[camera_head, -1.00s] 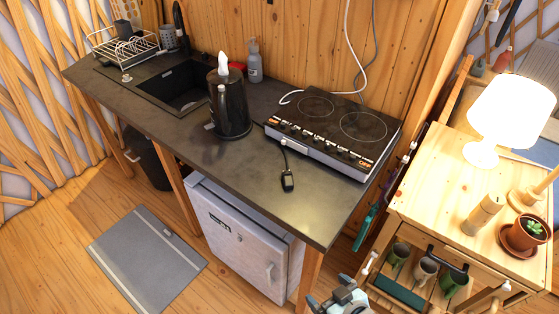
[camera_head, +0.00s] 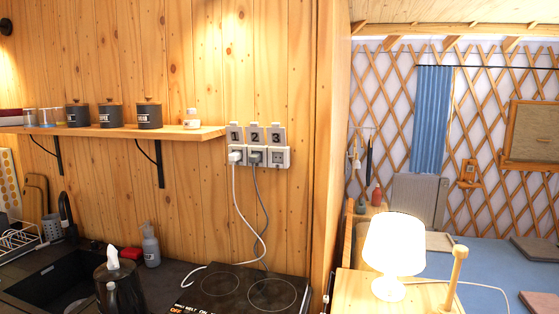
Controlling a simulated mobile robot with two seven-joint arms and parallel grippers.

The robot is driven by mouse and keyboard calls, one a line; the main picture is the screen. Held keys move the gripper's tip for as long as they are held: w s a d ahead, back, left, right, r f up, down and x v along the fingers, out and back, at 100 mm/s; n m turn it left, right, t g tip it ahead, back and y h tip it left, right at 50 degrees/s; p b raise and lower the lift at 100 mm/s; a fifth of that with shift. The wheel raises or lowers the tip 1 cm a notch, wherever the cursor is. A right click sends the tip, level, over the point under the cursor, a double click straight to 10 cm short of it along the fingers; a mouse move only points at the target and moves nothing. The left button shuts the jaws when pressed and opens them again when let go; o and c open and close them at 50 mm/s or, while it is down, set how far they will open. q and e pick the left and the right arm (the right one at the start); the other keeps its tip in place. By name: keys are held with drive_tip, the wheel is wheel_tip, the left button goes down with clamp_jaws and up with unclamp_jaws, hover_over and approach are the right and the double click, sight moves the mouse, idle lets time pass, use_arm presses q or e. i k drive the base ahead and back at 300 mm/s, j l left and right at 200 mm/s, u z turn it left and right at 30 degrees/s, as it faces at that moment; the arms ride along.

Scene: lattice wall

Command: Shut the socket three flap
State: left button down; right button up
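A row of three wall sockets is mounted on the wooden wall right of the shelf. Socket three (camera_head: 279,158) is the rightmost, with no plug in it. Its grey flap (camera_head: 277,134), marked 3, stands raised above the socket face. Sockets one and two (camera_head: 255,157) hold plugs, a white one (camera_head: 236,157) and a grey one, and their flaps are raised too. Neither of my grippers is in view.
A two-ring cooktop (camera_head: 240,292) sits on the dark counter below the sockets, with cables hanging down to it. A wooden shelf (camera_head: 110,131) with dark jars is at left. A lit lamp (camera_head: 394,248) stands at right.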

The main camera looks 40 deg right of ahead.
sight(276, 135)
drive_tip(key=z, duration=1.2)
drive_tip(key=i+l+z, duration=0.1)
drive_tip(key=z, duration=0.25)
drive_tip(key=i+l+z, duration=0.2)
drive_tip(key=z, duration=0.2)
drive_tip(key=i+l+z, duration=0.15)
drive_tip(key=z, duration=0.2)
drive_tip(key=i+l, duration=0.25)
